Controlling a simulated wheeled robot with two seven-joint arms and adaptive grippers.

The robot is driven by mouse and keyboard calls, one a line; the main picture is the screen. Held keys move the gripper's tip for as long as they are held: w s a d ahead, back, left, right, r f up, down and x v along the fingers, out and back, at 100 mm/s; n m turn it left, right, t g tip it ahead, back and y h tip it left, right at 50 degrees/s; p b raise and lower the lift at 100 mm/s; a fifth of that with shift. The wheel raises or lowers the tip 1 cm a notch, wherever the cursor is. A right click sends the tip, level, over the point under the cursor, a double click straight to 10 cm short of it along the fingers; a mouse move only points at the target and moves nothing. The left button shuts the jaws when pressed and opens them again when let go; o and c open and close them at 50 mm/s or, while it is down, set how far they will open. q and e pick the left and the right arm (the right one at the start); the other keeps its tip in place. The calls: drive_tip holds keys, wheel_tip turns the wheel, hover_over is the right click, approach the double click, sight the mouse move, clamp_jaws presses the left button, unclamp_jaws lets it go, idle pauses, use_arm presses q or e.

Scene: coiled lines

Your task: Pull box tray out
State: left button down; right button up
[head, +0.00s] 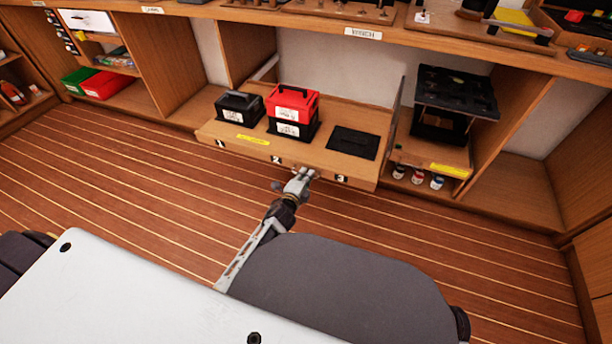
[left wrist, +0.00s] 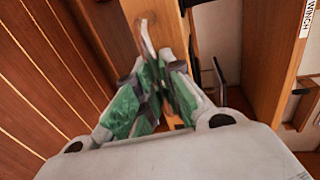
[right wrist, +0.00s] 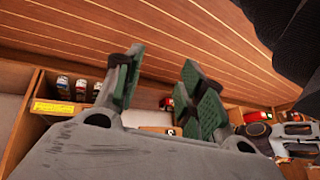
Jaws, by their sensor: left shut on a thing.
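The box tray (head: 228,137) is a wooden tray in the middle bay under the workbench, its front marked 1, 2 and 3. It sticks out over the floor. A black box (head: 240,106) stands at 1 and a red and black box (head: 292,108) at 2. A bare black pad (head: 353,142) lies at 3. My left gripper (head: 298,180) is at the middle of the tray front, shut on its handle; the grip is mostly hidden. Its green-padded fingers show in the left wrist view (left wrist: 165,85). My right gripper (right wrist: 160,72) is open and empty.
To the right, a low shelf (head: 430,157) with small bottles (head: 418,176) sits beneath a black rack (head: 455,95). Green and red bins (head: 104,84) stand at the left. The plank floor (head: 120,180) before the tray is clear apart from my own body.

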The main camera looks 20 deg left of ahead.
use_arm(q)
drive_tip(key=shift+f, duration=0.1)
use_arm(e)
drive_tip(key=shift+s+f, duration=0.1)
drive_tip(key=shift+f, duration=0.1)
use_arm(q)
drive_tip(key=c, duration=1.8)
unclamp_jaws()
use_arm(e)
drive_tip(key=shift+s+d+f, duration=0.15)
drive_tip(key=shift+s+f, duration=0.15)
drive_tip(key=shift+f, duration=0.05)
use_arm(q)
drive_tip(key=shift+s, duration=0.2)
use_arm(e)
drive_tip(key=shift+r, duration=0.1)
use_arm(q)
drive_tip(key=shift+v, duration=5.85)
use_arm(e)
drive_tip(key=shift+w+r, duration=0.1)
drive_tip(key=shift+w, duration=0.05)
